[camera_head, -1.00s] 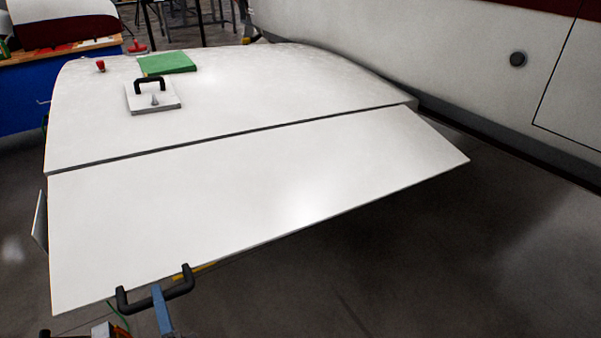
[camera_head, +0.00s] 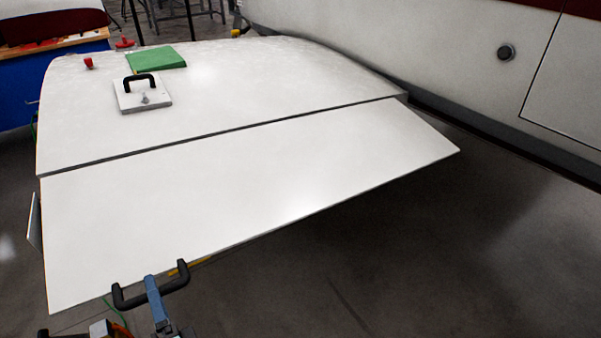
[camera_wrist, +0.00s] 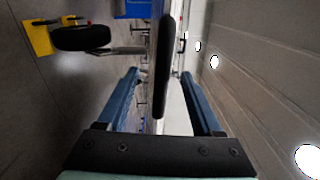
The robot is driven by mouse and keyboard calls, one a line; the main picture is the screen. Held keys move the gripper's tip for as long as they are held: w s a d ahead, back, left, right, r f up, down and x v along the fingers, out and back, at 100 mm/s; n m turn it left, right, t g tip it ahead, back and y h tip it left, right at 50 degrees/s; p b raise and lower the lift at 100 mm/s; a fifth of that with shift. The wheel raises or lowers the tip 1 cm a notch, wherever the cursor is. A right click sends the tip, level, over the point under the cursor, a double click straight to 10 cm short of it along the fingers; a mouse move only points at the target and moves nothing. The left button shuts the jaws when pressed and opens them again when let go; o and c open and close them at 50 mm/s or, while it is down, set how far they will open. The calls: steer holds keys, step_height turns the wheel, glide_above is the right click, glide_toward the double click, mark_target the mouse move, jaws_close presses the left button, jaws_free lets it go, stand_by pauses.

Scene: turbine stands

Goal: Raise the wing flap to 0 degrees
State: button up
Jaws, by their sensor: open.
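The wing flap (camera_head: 250,190) is a broad white panel behind the wing (camera_head: 240,95), with a dark seam between them. It slopes down from that seam. A black handle (camera_head: 174,289) sticks out at its rear edge, lower left in the head view. My gripper (camera_head: 152,281) is at this handle, with one blue finger seen crossing over its bar. In the wrist view, the handle (camera_wrist: 164,75) stands upright in the picture between the two spread fingers of my gripper (camera_wrist: 161,76). The jaws are open; I cannot tell whether a finger touches the handle.
A white plate with a black handle (camera_head: 142,95) and a green pad (camera_head: 156,58) lie on the wing. The white fuselage (camera_head: 420,45) stands at the right. A blue workbench (camera_head: 60,85) is at the upper left. The floor (camera_head: 370,260) behind the flap is clear.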

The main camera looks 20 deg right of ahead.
steer(key=v, duration=0.7)
stand_by(0.5)
stand_by(0.3)
